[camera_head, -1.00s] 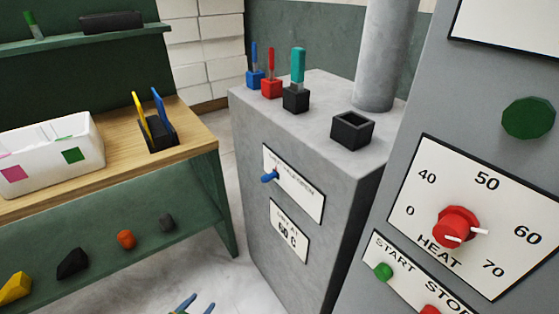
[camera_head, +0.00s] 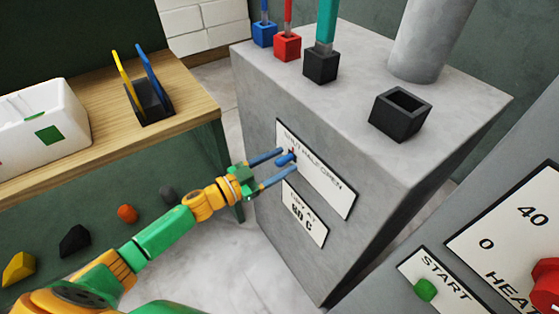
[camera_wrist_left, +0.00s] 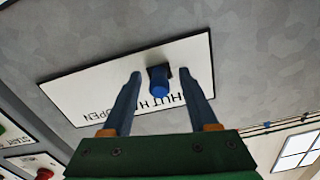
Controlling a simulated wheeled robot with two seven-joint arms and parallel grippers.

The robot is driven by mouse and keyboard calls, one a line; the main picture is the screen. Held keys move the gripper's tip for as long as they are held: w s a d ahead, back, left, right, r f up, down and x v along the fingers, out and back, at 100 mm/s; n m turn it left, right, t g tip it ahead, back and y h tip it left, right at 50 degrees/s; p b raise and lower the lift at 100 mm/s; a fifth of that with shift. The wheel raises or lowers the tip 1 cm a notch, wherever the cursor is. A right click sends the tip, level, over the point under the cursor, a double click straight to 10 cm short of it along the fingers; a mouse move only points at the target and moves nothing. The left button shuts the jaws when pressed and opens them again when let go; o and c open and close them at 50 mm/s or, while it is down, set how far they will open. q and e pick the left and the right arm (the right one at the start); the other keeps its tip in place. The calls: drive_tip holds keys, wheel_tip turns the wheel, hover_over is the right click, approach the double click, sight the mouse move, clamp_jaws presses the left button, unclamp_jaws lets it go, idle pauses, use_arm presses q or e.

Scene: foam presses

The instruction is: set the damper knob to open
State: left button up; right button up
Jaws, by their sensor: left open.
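The damper knob (camera_head: 286,159) is a small blue lever on a white plate (camera_head: 325,190) on the front of the grey cabinet. The plate reads SHUT, HALF, OPEN from left to right, and the knob sits at its left end, by SHUT. My left gripper (camera_head: 288,168) is open at the plate, with its two blue fingers on either side of the knob. In the left wrist view the knob (camera_wrist_left: 159,82) shows between the spread fingers (camera_wrist_left: 160,92); I cannot tell whether either finger touches it. My right gripper is not in view.
A label reading 60 C (camera_head: 303,214) is just below the plate. The grey cabinet (camera_head: 380,200) carries colored-handled tools in blocks and an empty black holder (camera_head: 400,112). A heat panel (camera_head: 520,225) with a green START button (camera_head: 425,289) stands at the right. A wooden bench (camera_head: 195,105) is at the left.

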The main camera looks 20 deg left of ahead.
use_arm(q)
drive_tip(key=shift+s+r, duration=0.1)
drive_tip(key=shift+s, duration=0.05)
drive_tip(key=shift+c, duration=1.3)
clamp_jaws()
